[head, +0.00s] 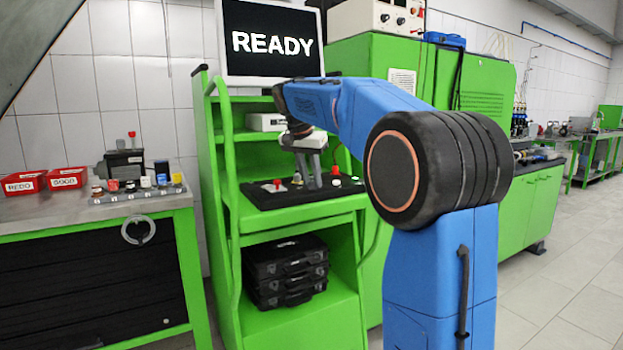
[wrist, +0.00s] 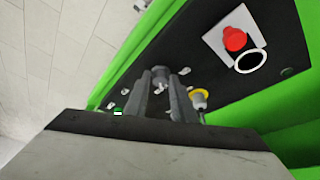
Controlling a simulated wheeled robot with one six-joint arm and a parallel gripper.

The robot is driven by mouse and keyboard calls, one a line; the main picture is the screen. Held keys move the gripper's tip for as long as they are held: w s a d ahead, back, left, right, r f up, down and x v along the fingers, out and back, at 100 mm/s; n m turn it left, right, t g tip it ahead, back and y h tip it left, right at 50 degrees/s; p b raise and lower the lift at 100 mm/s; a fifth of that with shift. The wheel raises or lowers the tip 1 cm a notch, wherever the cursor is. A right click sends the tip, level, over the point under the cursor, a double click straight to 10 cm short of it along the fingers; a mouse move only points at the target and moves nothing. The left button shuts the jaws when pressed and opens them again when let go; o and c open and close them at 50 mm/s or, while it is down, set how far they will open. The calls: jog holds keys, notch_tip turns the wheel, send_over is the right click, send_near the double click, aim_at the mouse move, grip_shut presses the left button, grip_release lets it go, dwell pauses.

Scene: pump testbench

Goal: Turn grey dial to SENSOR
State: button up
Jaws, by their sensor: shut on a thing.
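My gripper (wrist: 163,88) points at the black sloped panel (wrist: 205,70) of the green console. Its two grey fingers are shut on a small grey part, the grey dial (wrist: 160,77), which is mostly hidden between them. Small white labels lie on the panel around the fingers, too small to read, so which position the dial points to cannot be told. In the head view, my gripper (head: 314,172) reaches down onto the panel (head: 262,197), and the dial is hidden there.
A screen (head: 270,42) above reads READY. Black cases (head: 288,275) sit on the lower shelf.

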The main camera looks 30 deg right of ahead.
dwell(0.4)
jog(key=o, duration=1)
jog(key=shift+r, duration=0.1)
jog(key=v, duration=1.7)
jog(key=shift+r, duration=0.1)
jog(key=s+a+f+n+y, duration=0.1)
jog(key=s+a+f+n, duration=0.2)
jog(key=s+f, duration=0.9)
jog(key=s+a+f+n+t+y, duration=0.1)
jog(key=s+a+f+n, duration=0.2)
jog(key=s+f, duration=0.9)
jog(key=s+a+f+n+t+y, duration=0.1)
jog(key=s+f+n, duration=0.4)
jog(key=s+f, duration=0.7)
jog(key=shift+a+f+n+y, duration=0.15)
jog(key=shift+a+f, duration=0.3)
jog(key=shift+f, duration=0.55)
jog(key=shift+a+f+n+y, duration=0.15)
jog(key=shift+a+f, duration=0.3)
jog(key=shift+f, duration=0.5)
jog(key=shift+a+f+y, duration=0.2)
jog(key=shift+a+f, duration=0.2)
jog(key=shift+f, duration=0.6)
